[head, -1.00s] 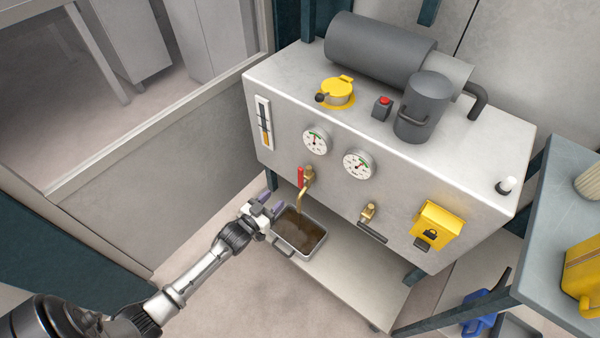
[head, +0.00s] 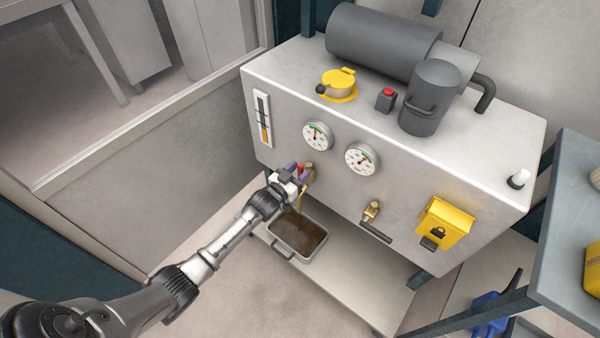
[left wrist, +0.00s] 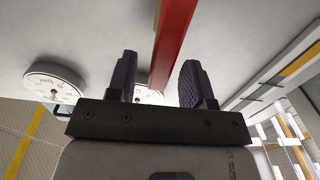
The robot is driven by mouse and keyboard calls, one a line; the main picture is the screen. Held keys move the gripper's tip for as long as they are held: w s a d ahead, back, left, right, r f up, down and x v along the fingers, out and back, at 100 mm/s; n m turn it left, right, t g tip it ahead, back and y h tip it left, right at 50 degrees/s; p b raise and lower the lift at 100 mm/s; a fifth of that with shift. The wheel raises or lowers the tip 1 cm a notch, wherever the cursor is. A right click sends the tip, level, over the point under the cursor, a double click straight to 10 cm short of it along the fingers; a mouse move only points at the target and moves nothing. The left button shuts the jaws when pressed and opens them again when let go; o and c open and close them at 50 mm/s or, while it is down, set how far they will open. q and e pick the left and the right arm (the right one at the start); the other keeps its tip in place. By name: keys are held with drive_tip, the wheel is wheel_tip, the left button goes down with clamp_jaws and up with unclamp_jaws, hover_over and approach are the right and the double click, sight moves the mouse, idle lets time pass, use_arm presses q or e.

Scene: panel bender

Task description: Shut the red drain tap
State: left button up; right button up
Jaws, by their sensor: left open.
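The red tap handle (left wrist: 173,40) runs between the two open fingers of my left gripper (left wrist: 157,80) in the left wrist view; whether a finger touches it cannot be told. In the head view a bit of the red handle (head: 301,169) shows beside my left gripper (head: 292,171), at the front of the grey cabinet. The brass drain tap (head: 310,176) is partly hidden by the gripper. Below it a tray (head: 322,252) holds brown liquid, and a thin brownish stream shows under the tap. My right gripper is not in view.
Two gauges (head: 317,136) and a sight glass (head: 262,118) sit on the cabinet front (head: 330,190) near the tap. A second brass tap with a dark handle (head: 375,232) and a yellow lock box (head: 443,222) are to the right.

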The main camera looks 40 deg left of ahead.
use_arm(q)
drive_tip(key=shift+w, duration=0.4)
drive_tip(key=shift+c, duration=0.4)
clamp_jaws()
